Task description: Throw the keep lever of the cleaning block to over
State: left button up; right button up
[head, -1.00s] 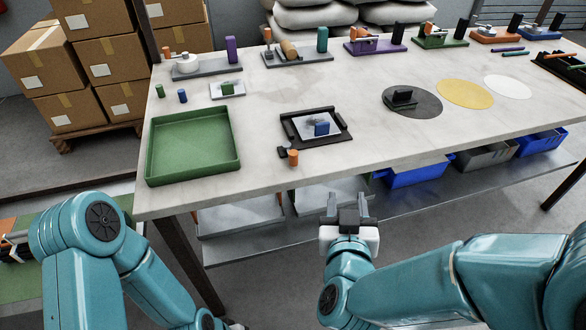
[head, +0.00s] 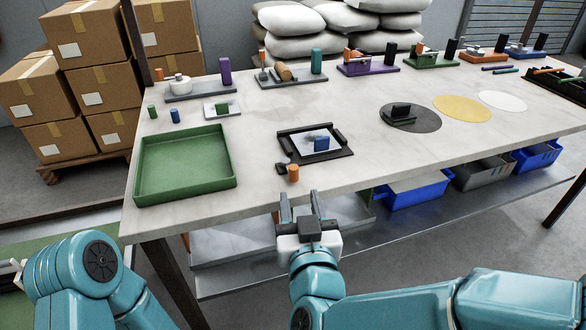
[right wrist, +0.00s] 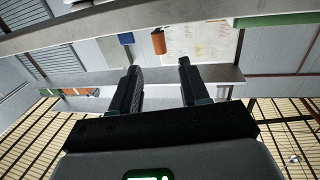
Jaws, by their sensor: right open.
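A black-framed tray (head: 341,154) lies near the table's front edge, with a white plate and a blue block (head: 322,144) on it. An orange knob (head: 293,173) stands on a small black piece at its near left corner. I cannot tell for sure which thing is the cleaning block or which part is its keep lever. My right gripper (head: 299,200) is open and empty, in front of the table edge, just below the orange knob in the picture. Its two fingers (right wrist: 158,68) show apart in the right wrist view, with an orange cylinder (right wrist: 158,41) beyond.
A green tray (head: 184,190) sits at left on the table (head: 240,156). A dark disc (head: 425,123) bears a black block; yellow (head: 462,108) and white (head: 502,100) discs lie right of it. Several fixtures line the back.

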aim_at(295, 174)
jog(key=w, duration=0.6)
jog(key=w+a, duration=0.1)
jog(key=w, duration=0.2)
jog(key=shift+w+a+b, duration=0.1)
jog(key=shift+w+b, duration=0.15)
jog(key=shift+b, duration=0.05)
grip_shut()
